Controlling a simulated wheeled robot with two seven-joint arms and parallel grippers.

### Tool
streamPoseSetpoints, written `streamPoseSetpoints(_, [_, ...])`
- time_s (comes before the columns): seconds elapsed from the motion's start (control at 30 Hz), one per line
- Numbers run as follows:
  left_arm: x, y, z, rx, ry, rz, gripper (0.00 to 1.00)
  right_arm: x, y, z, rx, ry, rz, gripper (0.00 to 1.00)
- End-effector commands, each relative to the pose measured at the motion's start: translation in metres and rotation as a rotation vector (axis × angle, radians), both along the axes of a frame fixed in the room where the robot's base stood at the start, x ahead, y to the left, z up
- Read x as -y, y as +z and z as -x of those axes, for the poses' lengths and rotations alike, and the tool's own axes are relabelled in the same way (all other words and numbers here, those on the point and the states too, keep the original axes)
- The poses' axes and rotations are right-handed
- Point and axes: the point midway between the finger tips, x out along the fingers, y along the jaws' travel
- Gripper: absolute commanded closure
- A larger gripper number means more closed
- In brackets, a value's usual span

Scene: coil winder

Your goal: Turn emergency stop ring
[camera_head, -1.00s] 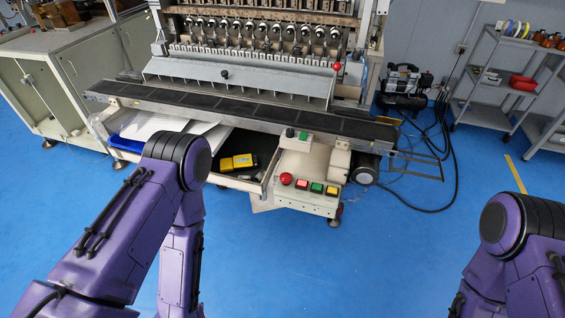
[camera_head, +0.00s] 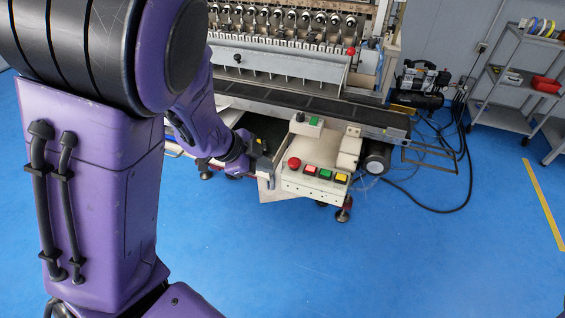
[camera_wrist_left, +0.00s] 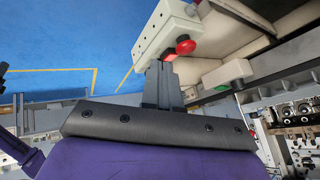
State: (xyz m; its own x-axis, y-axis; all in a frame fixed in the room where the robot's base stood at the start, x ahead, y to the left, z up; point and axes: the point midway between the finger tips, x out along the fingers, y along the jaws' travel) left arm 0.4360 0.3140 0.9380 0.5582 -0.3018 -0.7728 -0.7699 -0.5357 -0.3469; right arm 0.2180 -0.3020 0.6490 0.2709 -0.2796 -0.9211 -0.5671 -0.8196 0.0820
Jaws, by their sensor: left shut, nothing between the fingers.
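The red emergency stop button (camera_head: 294,163) is a round mushroom head on the top left of the white control box (camera_head: 312,187). It also shows in the left wrist view (camera_wrist_left: 186,46), just beyond and right of my fingertips. My left gripper (camera_head: 264,166) is shut and empty, left of the button, with a small gap seen from the head. In the left wrist view its dark fingers (camera_wrist_left: 162,70) point toward the box. I cannot make out a separate ring around the button. My right gripper is not in view.
A small switch box (camera_head: 306,125) stands behind. The dark conveyor-like rail (camera_head: 300,100) runs along the machine. Blue floor (camera_head: 440,260) in front is clear.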

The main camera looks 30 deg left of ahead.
Motion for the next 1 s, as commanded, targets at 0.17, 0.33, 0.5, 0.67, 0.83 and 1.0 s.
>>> streamPoseSetpoints(0.17, [-0.019, 0.026, 0.007, 0.023, -0.099, -0.131, 1.00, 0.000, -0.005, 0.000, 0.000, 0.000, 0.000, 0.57])
streamPoseSetpoints(0.33, [-0.014, 0.007, -0.003, 0.019, -0.108, -0.134, 1.00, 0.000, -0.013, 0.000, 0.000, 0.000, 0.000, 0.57])
streamPoseSetpoints(0.5, [-0.004, -0.024, -0.024, 0.018, -0.108, -0.133, 1.00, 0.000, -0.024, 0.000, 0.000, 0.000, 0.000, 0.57])
streamPoseSetpoints(0.67, [0.005, -0.052, -0.043, 0.018, -0.106, -0.133, 1.00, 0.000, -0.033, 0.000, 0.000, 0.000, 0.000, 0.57])
streamPoseSetpoints(0.83, [0.000, -0.050, -0.070, 0.021, -0.106, -0.134, 1.00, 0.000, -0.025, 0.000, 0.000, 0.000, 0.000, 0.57])
streamPoseSetpoints(1.0, [-0.003, -0.051, -0.083, 0.020, -0.106, -0.134, 1.00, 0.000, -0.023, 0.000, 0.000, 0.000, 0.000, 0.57])
